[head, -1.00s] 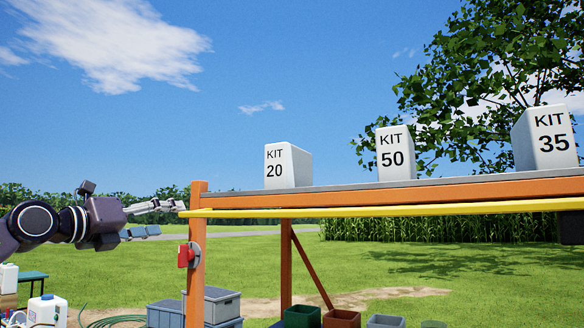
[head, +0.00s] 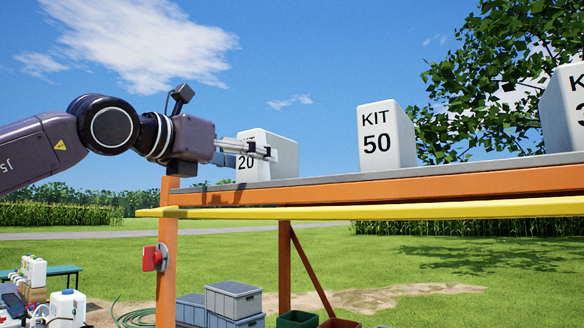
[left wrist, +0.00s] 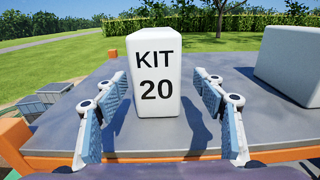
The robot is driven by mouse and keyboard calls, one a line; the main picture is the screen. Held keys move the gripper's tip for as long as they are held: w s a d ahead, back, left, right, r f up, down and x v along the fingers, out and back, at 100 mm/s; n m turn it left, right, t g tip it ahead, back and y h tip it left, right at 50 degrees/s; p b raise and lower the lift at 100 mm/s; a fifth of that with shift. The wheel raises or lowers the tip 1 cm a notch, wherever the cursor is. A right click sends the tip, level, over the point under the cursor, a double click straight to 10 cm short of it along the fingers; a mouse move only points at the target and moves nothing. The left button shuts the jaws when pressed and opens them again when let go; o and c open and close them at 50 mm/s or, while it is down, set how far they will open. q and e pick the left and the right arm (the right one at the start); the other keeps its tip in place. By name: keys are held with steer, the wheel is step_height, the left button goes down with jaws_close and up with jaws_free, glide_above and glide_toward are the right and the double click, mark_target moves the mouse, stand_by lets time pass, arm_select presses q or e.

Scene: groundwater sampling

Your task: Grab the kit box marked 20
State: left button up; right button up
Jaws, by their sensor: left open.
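The white kit box marked 20 (head: 284,155) stands upright on the grey shelf top, partly hidden behind my left gripper in the head view. In the left wrist view the same box (left wrist: 155,70) is straight ahead, its label facing me. My left gripper (head: 272,153) is level with the box, just in front of its face. In the left wrist view its fingers (left wrist: 165,105) are spread wide, one to each side of the box's near face, and nothing is between them that they touch. My right gripper is not in view.
The kit box marked 50 (head: 387,137) stands to the right on the shelf, and another white box (head: 566,108) is at the right edge. The orange shelf beam (head: 420,187) and yellow rail (head: 420,210) run below the left gripper. Grey crates (head: 233,299) sit on the ground.

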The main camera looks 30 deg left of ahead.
arm_select(q)
steer(key=shift+d+r, duration=0.1)
steer(key=shift+r, duration=0.05)
steer(key=shift+w+r, duration=0.1)
steer(key=shift+w+r+p, duration=0.15)
steer(key=shift+w+p, duration=0.85)
steer(key=shift+w, duration=0.15)
steer(key=w+p, duration=0.1)
steer(key=w, duration=0.1)
steer(key=w+p, duration=0.1)
steer(key=p, duration=0.1)
steer(key=shift+w+r, duration=0.4)
steer(key=shift+w+f+p, duration=0.1)
steer(key=shift+w+p, duration=0.2)
steer(key=shift+w, duration=0.3)
steer(key=shift+c, duration=0.5)
steer(key=shift+s, duration=0.1)
steer(key=c, duration=1.3)
steer(key=shift+c, duration=0.3)
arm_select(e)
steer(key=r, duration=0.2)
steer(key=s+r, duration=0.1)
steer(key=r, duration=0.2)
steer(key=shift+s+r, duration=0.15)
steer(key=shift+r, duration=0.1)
